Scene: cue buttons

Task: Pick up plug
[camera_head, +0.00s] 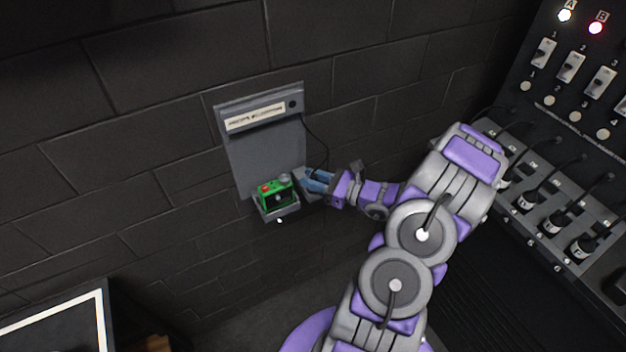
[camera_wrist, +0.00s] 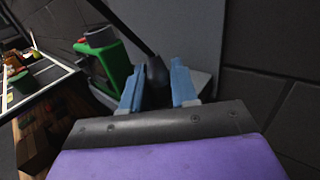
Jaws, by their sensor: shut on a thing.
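The plug (camera_wrist: 156,71) is a dark piece with a black cable rising from its top in the wrist view. It stands between the two blue fingers of my gripper (camera_wrist: 158,90), which is shut on it. In the head view my gripper (camera_head: 317,181) is at the right side of the grey wall panel (camera_head: 264,155), by its small lower ledge. The plug itself is too small and covered to make out there. Its thin black cable (camera_head: 325,143) hangs from the panel's upper right. The plug's lower end is hidden in the wrist view.
A green box (camera_head: 277,196) with a red button sits on the ledge left of my gripper, close by. A console (camera_head: 560,150) with switches, lit A and B lamps and several black plugs stands at the right. A dark, white-edged table (camera_head: 60,318) is at lower left.

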